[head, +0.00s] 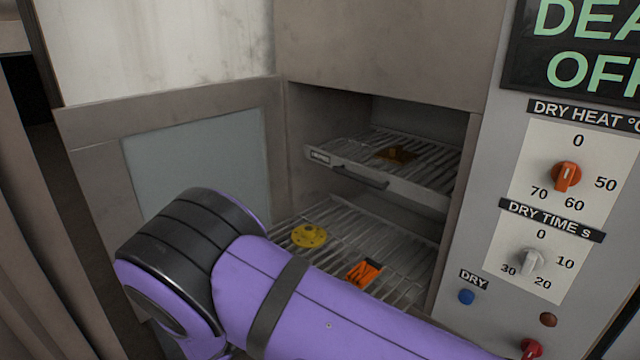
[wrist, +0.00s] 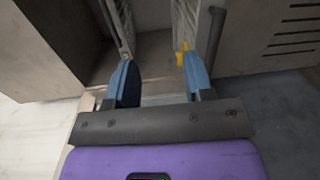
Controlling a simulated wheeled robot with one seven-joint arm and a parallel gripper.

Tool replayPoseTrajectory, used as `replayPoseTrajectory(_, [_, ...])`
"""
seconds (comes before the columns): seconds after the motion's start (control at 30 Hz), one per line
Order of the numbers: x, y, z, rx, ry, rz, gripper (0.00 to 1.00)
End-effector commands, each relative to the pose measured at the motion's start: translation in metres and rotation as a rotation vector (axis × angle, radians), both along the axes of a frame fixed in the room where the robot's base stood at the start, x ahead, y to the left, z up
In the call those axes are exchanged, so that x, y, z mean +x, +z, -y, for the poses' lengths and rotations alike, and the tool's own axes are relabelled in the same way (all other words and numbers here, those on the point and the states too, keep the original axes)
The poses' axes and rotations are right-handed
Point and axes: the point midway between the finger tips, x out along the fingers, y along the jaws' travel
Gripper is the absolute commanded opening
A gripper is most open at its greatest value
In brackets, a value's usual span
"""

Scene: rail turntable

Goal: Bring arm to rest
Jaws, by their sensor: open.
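My purple and black arm crosses the lower part of the head view, in front of the open dryer cabinet; my gripper is out of that view. In the wrist view my gripper (wrist: 158,82) is open, its two blue fingers wide apart with nothing between them. A yellow round part (head: 309,236) and an orange part (head: 365,272) lie on the lower wire rack (head: 340,222). A dark orange-brown piece (head: 397,155) lies on the upper rack (head: 360,182). In the wrist view a small yellow thing (wrist: 183,50) shows beside the right finger.
The cabinet door (head: 200,165) with its window stands open at left. On the right is a control panel (head: 505,240) with a dry heat knob (head: 566,176), a dry time knob (head: 531,260) and a blue button (head: 466,297). A dark sign (head: 585,50) is above them.

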Motion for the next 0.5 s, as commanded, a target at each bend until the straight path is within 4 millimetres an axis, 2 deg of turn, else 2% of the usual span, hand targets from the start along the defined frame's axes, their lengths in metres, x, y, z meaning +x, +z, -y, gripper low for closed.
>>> replayPoseTrajectory(0.03, [0.008,0.019,0.012,0.031,-0.051,-0.024,0.48])
replayPoseTrajectory(0.2, [0.025,0.070,0.051,0.123,-0.192,-0.116,0.48])
replayPoseTrajectory(0.5, [0.035,0.153,0.125,0.319,-0.391,-0.261,0.48])
